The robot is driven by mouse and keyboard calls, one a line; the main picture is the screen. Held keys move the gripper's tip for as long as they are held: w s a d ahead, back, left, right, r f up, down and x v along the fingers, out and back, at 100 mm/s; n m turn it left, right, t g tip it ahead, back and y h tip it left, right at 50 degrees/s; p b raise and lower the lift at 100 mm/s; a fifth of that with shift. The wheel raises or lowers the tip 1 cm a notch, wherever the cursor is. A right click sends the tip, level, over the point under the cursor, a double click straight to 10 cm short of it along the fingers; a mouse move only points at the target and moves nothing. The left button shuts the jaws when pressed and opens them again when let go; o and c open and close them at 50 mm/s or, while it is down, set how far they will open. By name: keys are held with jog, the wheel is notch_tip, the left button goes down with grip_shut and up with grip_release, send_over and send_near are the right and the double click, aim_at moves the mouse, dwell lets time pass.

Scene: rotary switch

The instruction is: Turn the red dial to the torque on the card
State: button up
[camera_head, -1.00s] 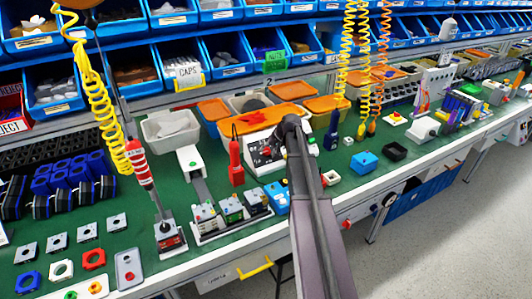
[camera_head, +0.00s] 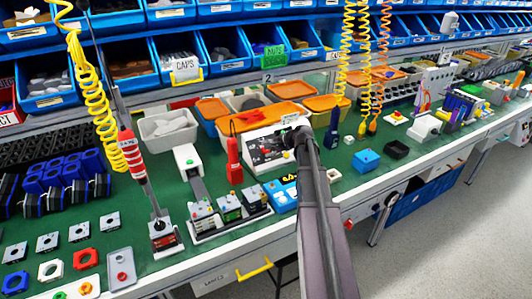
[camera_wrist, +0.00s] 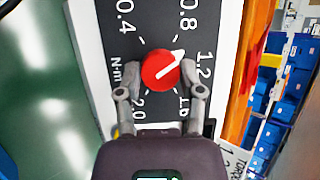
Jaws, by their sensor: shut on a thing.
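The red dial (camera_wrist: 158,72) sits on a dark scale panel (camera_wrist: 125,45) marked in N·m, with 0.4, 0.8, 1.2 and 2.0 legible. Its white pointer aims up and right, between 0.8 and 1.2. My gripper (camera_wrist: 160,75) has a finger on each side of the dial and is shut on it. A white card (camera_wrist: 238,162) with TORQUE lettering is partly in the wrist view at the lower right; its full text is cut off.
A red hanging tool (camera_head: 233,160) is left of the panel. Orange trays (camera_head: 290,89) are behind it. Yellow and orange coiled hoses hang nearby. Some green bench top is clear farther right.

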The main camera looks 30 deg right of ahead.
jog(key=m, duration=0.1)
jog(key=m+t+b, duration=0.1)
jog(key=m, duration=0.1)
jog(key=shift+s+f+m+b, duration=0.15)
jog(key=shift+f+m+b, duration=0.15)
jog(key=shift+m, duration=0.1)
jog(key=shift+a+r+m+t+h+b, duration=0.1)
jog(key=shift+m+t+h+b, duration=0.55)
jog(key=shift+m, duration=0.95)
jog(key=o, duration=1.2)
jog(key=shift+c, duration=0.2)
